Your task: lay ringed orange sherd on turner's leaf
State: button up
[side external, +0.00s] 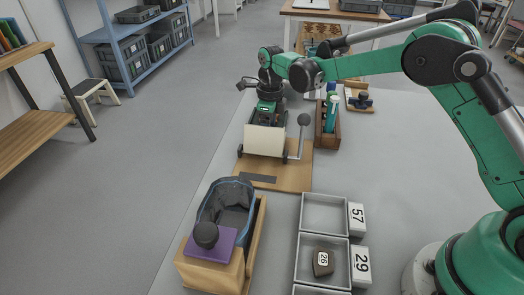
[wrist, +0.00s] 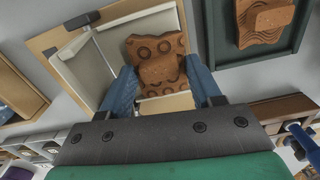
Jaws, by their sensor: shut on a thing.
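The ringed orange sherd (wrist: 172,48) is a flat terracotta piece with dark ring marks and a raised block on its face. My gripper (wrist: 163,74) is shut on it, with a blue finger at each side. The turner is a wooden board with cream panels; its leaf (wrist: 88,62) shows behind and left of the sherd in the wrist view. In the side view an upright cream panel (side external: 265,141) stands on the board, and my gripper (side external: 268,108) is just behind it. That panel hides the sherd there. I cannot tell whether the sherd touches the leaf.
Grey trays (side external: 324,214) and a bin with a purple pad (side external: 216,242) are nearer. Another orange sherd (wrist: 268,22) lies in a dark green tray (wrist: 211,45).

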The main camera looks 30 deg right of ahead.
jog(key=o, duration=1)
jog(key=shift+w+d+r, duration=0.2)
jog(key=shift+r, duration=0.65)
jog(key=shift+w+d+r, duration=0.15)
jog(key=shift+d+r, duration=0.05)
jog(key=shift+r, duration=0.65)
jog(key=shift+w+d+r, duration=0.2)
jog(key=shift+r, duration=0.65)
jog(key=o, duration=0.4)
jog(key=shift+o, duration=0.2)
